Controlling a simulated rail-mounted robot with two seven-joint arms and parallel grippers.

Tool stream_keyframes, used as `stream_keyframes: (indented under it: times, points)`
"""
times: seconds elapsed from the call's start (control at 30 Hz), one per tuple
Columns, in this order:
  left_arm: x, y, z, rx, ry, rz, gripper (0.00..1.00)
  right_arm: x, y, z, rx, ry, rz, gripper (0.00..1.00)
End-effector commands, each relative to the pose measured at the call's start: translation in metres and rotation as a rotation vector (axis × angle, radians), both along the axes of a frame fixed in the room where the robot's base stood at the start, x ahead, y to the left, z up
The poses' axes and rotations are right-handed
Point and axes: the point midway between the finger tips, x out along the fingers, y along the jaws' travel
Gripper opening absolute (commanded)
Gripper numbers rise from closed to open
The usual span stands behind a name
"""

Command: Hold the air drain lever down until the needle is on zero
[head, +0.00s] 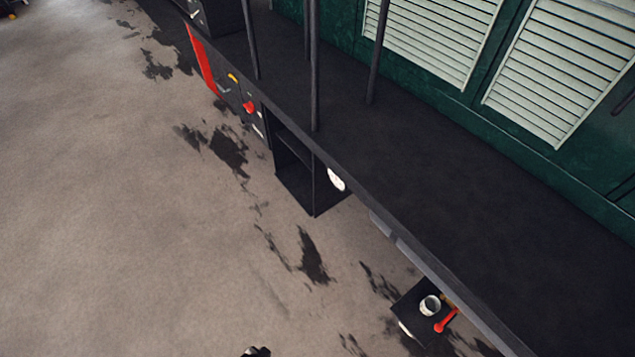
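A red-handled lever (446,321) shows at the lower right, next to a small dark shelf below the tram's deck edge. I cannot tell for certain that it is the air drain lever. A white round face (336,179), perhaps the gauge, sits under the deck edge near the middle. It is seen at a steep angle, and its needle cannot be read. A small dark piece (256,352) at the bottom edge may be the tip of my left gripper, far from the lever and the white face. Its fingers cannot be made out. My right gripper is not in view.
A pale cup (430,305) stands on the small shelf (408,317). An open dark box (294,187) hangs below the deck (440,160). A red knob (249,107) and a red panel (203,60) are farther up. Posts rise from the deck. The stained floor (130,220) at left is clear.

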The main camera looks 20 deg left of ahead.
Motion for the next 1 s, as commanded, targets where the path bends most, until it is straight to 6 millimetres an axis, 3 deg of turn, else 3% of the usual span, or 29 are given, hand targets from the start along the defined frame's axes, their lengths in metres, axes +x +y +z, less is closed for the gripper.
stream_keyframes:
  times: [1.0]
  points:
    - [0.0003, -0.0002, -0.0076, 0.0, -0.001, 0.0, 0.0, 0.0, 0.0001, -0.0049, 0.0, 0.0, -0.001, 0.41]
